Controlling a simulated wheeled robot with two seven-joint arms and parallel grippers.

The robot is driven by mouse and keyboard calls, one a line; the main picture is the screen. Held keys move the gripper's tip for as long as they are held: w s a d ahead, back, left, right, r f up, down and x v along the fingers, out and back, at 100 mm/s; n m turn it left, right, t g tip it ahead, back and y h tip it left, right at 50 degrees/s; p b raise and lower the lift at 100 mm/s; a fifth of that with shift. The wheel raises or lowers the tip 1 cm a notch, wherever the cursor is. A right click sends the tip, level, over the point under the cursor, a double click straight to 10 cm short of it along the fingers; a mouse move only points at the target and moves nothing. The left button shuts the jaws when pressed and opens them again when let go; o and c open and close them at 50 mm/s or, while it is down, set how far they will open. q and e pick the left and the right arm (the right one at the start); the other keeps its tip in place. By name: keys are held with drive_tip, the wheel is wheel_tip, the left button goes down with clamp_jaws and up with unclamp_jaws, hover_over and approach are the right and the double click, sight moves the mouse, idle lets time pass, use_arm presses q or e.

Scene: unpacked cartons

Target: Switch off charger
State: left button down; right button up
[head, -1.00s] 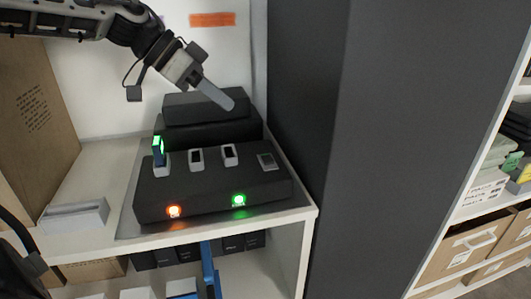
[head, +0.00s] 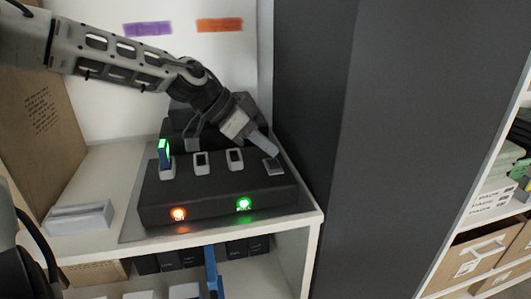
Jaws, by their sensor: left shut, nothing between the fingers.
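The charger (head: 215,206) is a black box on a white shelf, with an orange-lit button (head: 179,214) and a green-lit button (head: 244,204) on its front face. A device with a green light (head: 164,154) stands in its leftmost slot. The other slots on top look empty. My left gripper (head: 274,153) is shut and empty, its fingertips close above the rightmost slot (head: 273,167); I cannot tell whether they touch. My right gripper is not in view.
A white box (head: 80,217) lies left of the charger on the shelf. A cardboard box (head: 40,115) stands at the far left. A dark tall panel (head: 345,130) rises right of the shelf. Shelves with cartons (head: 475,258) are at the far right.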

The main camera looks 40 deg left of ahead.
use_arm(q)
drive_tip(key=shift+f, duration=0.7)
drive_tip(key=shift+s+f, duration=0.1)
drive_tip(key=shift+f, duration=0.1)
